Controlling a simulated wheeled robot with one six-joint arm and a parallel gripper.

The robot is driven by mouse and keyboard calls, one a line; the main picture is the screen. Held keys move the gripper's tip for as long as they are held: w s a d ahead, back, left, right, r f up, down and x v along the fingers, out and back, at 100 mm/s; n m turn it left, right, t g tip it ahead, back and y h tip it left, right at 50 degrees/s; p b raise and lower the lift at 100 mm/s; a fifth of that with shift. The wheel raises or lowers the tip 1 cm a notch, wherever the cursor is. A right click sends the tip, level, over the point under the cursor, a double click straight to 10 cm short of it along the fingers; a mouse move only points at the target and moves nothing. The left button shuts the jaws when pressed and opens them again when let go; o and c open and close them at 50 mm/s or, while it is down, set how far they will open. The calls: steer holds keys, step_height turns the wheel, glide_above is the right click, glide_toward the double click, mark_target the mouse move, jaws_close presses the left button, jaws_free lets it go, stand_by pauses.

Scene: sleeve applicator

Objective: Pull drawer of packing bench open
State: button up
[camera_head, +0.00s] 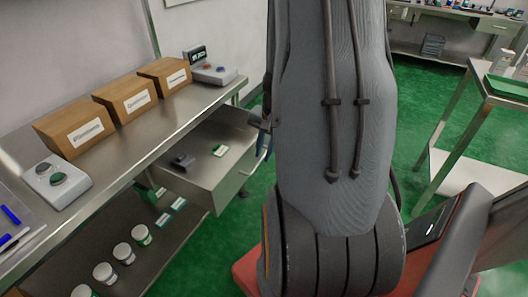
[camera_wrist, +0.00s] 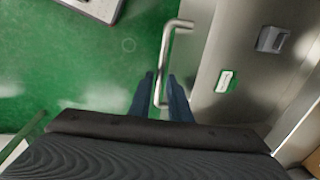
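The packing bench (camera_head: 120,125) is a metal table at the left in the head view. Its drawer (camera_head: 200,180) stands well out from under the top, and its inside shows. The drawer's bar handle (camera_head: 249,170) is on its front face, and it also shows in the wrist view (camera_wrist: 166,50). My gripper (camera_head: 264,140) is at the drawer front; in the wrist view its two blue fingers (camera_wrist: 161,78) lie on either side of the handle bar, with slim gaps. They look open. The drawer (camera_wrist: 215,65) lies to the right of them there. My arm hides part of the head view.
In the drawer lie a dark grey piece (camera_head: 183,160) and a white-and-green one (camera_head: 220,150). Boxes (camera_head: 125,100) and button units (camera_head: 57,182) stand on the bench; several jars (camera_head: 141,235) stand on its lower shelf. A side table (camera_head: 495,95) is at right. Green floor lies between.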

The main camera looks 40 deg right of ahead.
step_height(320, 180, up, 8)
steer(key=s+p, duration=0.1)
steer(key=shift+s+d+f, duration=0.15)
steer(key=shift+s+d, duration=0.05)
steer(key=shift+d, duration=0.1)
stand_by(0.6)
steer(key=s+a+r+n, duration=0.2)
steer(key=a+n, duration=0.2)
steer(key=a, duration=0.4)
steer(key=s+a+r+n+g, duration=0.1)
steer(key=s+a+r+n, duration=0.1)
steer(key=a+n, duration=0.3)
steer(key=s+a+r+n+g+p, duration=0.1)
steer(key=a+n, duration=0.4)
steer(key=a, duration=0.8)
steer(key=shift+s+r+h, duration=0.4)
steer(key=shift+r, duration=0.2)
